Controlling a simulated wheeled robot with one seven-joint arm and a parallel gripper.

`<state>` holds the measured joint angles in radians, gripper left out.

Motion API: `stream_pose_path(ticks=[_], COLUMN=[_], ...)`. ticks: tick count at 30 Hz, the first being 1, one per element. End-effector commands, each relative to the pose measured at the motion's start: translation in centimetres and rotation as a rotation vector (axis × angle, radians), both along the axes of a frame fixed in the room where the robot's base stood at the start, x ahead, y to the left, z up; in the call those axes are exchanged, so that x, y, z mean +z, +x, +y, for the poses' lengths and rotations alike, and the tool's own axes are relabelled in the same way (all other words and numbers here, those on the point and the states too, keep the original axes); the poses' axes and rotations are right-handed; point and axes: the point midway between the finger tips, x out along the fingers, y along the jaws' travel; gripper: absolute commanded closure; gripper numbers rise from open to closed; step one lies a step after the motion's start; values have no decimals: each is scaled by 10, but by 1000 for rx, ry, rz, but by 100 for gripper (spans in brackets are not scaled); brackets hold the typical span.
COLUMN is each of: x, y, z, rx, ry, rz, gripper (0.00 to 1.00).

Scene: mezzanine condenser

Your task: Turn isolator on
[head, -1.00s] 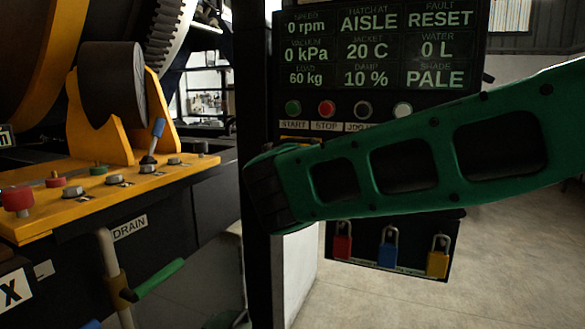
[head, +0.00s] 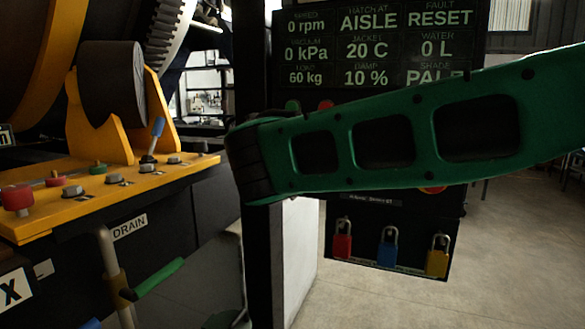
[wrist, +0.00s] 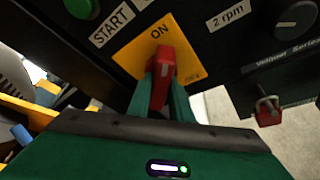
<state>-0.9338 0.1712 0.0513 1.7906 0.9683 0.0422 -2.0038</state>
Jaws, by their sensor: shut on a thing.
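The isolator's red handle (wrist: 162,65) stands on a yellow plate (wrist: 135,55) in the wrist view, just below the word ON. Smaller lettering at the plate's right corner is too blurred to read. My gripper (wrist: 166,92) has its green fingers on both sides of the red handle and is shut on it. In the head view my green arm link covers the isolator and my gripper, so neither can be seen there.
The display panel (head: 375,48) reads 0 rpm and RESET. Red, blue (head: 387,250) and yellow padlocks hang below it. A green button (wrist: 82,8) and a dial (wrist: 296,18) flank the isolator. A yellow machine ledge (head: 110,190) with knobs lies at left.

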Motion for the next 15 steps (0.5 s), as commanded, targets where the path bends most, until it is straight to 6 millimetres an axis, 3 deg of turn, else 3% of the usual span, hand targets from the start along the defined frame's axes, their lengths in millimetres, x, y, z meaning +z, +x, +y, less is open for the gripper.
stream_pose_path(ticks=[8,9,11,15], x=[-5,-5,-4,-3], y=[-1,-1,-1,0], z=[1,1,1,0], rx=[2,1,2,1], ry=[-6,-7,-6,-4], rz=[9,8,7,5], gripper=[100,76,62,62])
